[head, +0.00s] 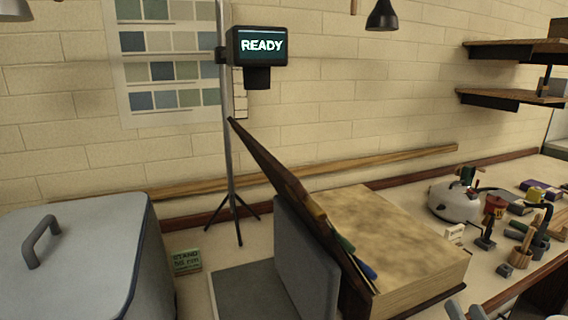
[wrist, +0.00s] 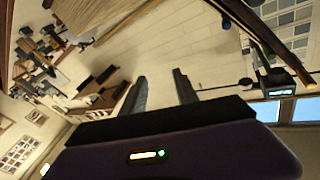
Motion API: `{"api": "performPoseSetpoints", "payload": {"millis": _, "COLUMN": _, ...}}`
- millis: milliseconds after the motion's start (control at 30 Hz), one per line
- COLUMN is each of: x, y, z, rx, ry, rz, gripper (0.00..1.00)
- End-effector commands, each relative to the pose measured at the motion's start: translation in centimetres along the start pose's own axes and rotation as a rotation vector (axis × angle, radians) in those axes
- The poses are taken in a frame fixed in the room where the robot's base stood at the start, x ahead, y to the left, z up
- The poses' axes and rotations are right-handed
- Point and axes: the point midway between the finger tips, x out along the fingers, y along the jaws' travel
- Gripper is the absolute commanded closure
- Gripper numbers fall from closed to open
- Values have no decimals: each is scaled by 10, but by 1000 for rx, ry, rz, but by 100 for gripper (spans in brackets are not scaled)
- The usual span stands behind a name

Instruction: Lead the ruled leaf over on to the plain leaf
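A thick book lies open on the bench in the head view. Its right page block (head: 385,240) shows a mottled tan top face, and its dark cover (head: 275,170) stands tilted up to the left. Coloured tabs (head: 345,245) stick out along the hinge side. I cannot make out which leaf is ruled and which is plain. My gripper (wrist: 162,92) shows in the wrist view with two dark fingers apart and nothing between them. In the head view, grey tips at the bottom right edge may be part of it. A striped tan surface, possibly page edges (wrist: 90,15), shows at the wrist view's upper left.
A grey support (head: 305,260) stands against the book's left. A grey lidded bin (head: 75,255) is at the left, with a small green sign (head: 186,261) beside it. A tripod carries a READY display (head: 262,45). A kettle (head: 455,200) and several small tools crowd the right.

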Motion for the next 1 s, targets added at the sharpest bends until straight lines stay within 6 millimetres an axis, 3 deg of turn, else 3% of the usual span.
{"api": "performPoseSetpoints", "payload": {"millis": 1000, "x": -122, "y": -18, "z": 46, "rx": -163, "ry": -26, "rz": 39, "gripper": 64}}
